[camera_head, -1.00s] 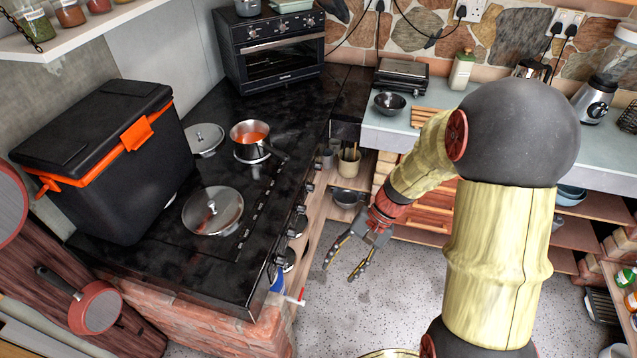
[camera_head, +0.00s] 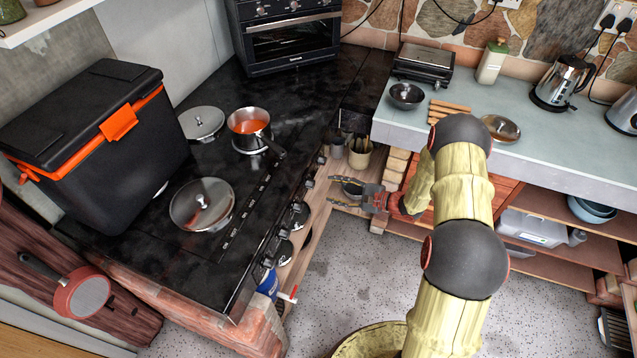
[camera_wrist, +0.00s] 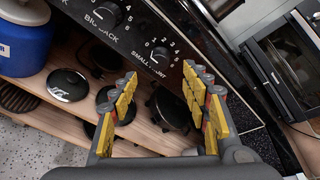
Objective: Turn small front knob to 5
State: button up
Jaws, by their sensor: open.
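The small front knob (camera_wrist: 160,54) is a black dial on the cooker's black front panel in the wrist view. White numbers ring it and a "SMALL" label, partly hard to read, stands beside it. Its exact setting is too small to read. My gripper (camera_wrist: 160,74) is open, with its yellow-padded fingers spread on either side of the knob in the picture. No contact with the knob shows. In the head view my gripper (camera_head: 333,190) is at the right of the cooker front, fingers pointing left towards the row of knobs.
Another knob, marked "BIG BACK" (camera_wrist: 105,13), is to the left. The hob holds a saucepan (camera_head: 248,124), a lidded pan (camera_head: 203,204) and a black cooler box (camera_head: 95,150). Wooden shelves (camera_wrist: 60,105) lie below the panel. An oven (camera_head: 288,36) stands at the back.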

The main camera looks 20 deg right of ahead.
aim_at(311, 184)
jog(key=b+x, duration=0.1)
jog(key=x, duration=0.6)
jog(key=shift+w+a, duration=0.25)
jog(key=shift+a, duration=0.05)
jog(key=c, duration=0.3)
jog(key=c, duration=0.8)
jog(key=shift+c, duration=0.3)
